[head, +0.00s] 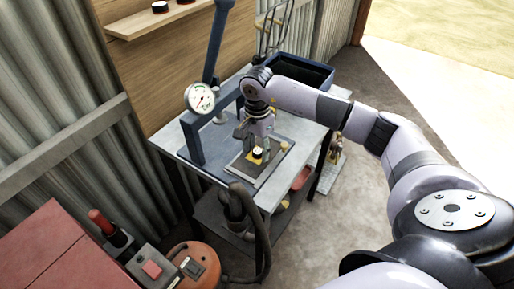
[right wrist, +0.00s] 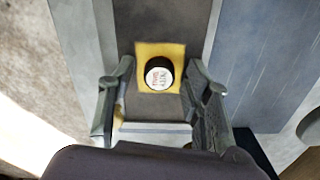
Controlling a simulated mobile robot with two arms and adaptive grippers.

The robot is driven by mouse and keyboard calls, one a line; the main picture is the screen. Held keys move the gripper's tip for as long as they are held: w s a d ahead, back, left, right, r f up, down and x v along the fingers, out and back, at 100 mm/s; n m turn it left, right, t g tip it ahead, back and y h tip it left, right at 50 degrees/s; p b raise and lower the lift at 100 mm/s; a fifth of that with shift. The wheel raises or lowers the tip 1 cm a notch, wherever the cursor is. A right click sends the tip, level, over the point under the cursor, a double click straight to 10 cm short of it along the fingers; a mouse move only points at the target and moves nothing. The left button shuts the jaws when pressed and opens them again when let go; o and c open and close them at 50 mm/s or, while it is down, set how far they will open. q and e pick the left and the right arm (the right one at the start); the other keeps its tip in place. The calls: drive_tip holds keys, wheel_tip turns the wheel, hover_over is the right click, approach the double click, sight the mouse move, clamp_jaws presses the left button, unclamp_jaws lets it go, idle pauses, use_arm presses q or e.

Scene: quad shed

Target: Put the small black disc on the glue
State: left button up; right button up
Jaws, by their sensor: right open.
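A small black disc (head: 257,153) with a white printed top lies on a yellow square patch (right wrist: 145,83), which may be the glue, on a dark plate on the bench. The disc also shows in the right wrist view (right wrist: 159,73). My right gripper (head: 256,141) points down just above the disc and is open and empty. In the right wrist view its fingertips (right wrist: 159,68) stand left and right of the disc, with gaps on both sides. I cannot tell their exact height above it. My left gripper is not in view.
A blue press frame with a round gauge (head: 200,98) stands left of the gripper. A dark blue bin (head: 301,68) is at the bench's back. A wooden shelf (head: 130,27) holds similar dark discs. A red cabinet (head: 50,250) stands at lower left. Open floor lies right.

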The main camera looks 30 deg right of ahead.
sight(257, 151)
drive_tip(key=shift+r, duration=0.45)
wheel_tip(257, 151, up, 11)
drive_tip(key=b, duration=0.2)
drive_tip(key=shift+r, duration=0.2)
drive_tip(key=shift+c, duration=0.6)
idle(0.5)
